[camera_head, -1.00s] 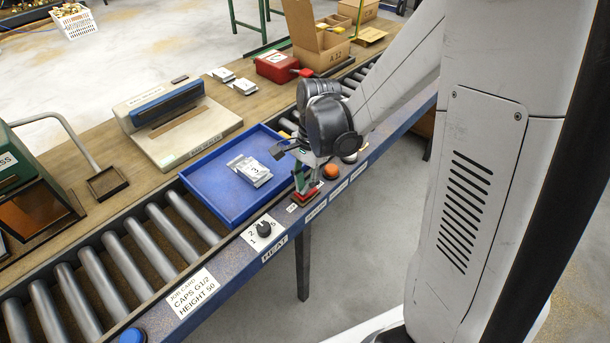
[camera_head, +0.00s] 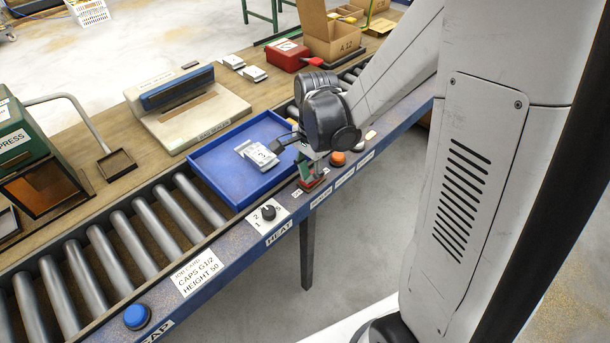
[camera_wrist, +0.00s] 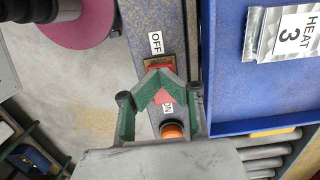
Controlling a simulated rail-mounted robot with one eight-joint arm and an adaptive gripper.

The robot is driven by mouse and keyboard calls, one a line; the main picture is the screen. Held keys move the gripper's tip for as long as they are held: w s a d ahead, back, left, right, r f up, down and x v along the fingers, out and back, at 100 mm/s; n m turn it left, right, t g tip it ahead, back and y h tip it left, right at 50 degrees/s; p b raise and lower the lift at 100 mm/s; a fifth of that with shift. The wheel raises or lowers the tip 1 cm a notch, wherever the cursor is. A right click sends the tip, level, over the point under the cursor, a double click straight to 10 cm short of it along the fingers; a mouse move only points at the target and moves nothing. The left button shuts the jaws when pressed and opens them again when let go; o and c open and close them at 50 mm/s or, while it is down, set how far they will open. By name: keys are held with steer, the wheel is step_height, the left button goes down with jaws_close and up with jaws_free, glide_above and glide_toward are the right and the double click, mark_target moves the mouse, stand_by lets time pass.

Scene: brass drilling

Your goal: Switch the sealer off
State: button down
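The bag sealer (camera_head: 225,112) is a beige machine with a blue bar, on the wooden bench behind the conveyor. A red switch (camera_wrist: 158,69) is set in the blue rail, between an OFF label (camera_wrist: 156,42) and a partly covered ON label (camera_wrist: 167,106). In the head view the switch (camera_head: 317,184) sits under my fingers. My gripper (camera_wrist: 160,78) has its green fingertips brought together in a V, with nothing seen between the tips. It points down over the switch and hides part of it. I cannot tell whether it touches, or which way the switch is set.
An orange button (camera_wrist: 172,131) is close beside my fingers. A black HEAT knob (camera_head: 268,212) and a blue button (camera_head: 136,316) are further along the rail. A blue tray (camera_head: 222,165) with silver packets (camera_head: 258,153) lies on the rollers. A green press (camera_head: 25,150) stands at left.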

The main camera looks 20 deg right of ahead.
steer(key=shift+w+d+r, duration=0.1)
steer(key=shift+w+d, duration=0.25)
steer(key=shift+d, duration=0.45)
steer(key=shift+r, duration=0.1)
step_height(320, 180, up, 14)
steer(key=d+p, duration=0.1)
steer(key=p, duration=0.3)
steer(key=shift+w+d, duration=0.15)
steer(key=shift+w, duration=0.05)
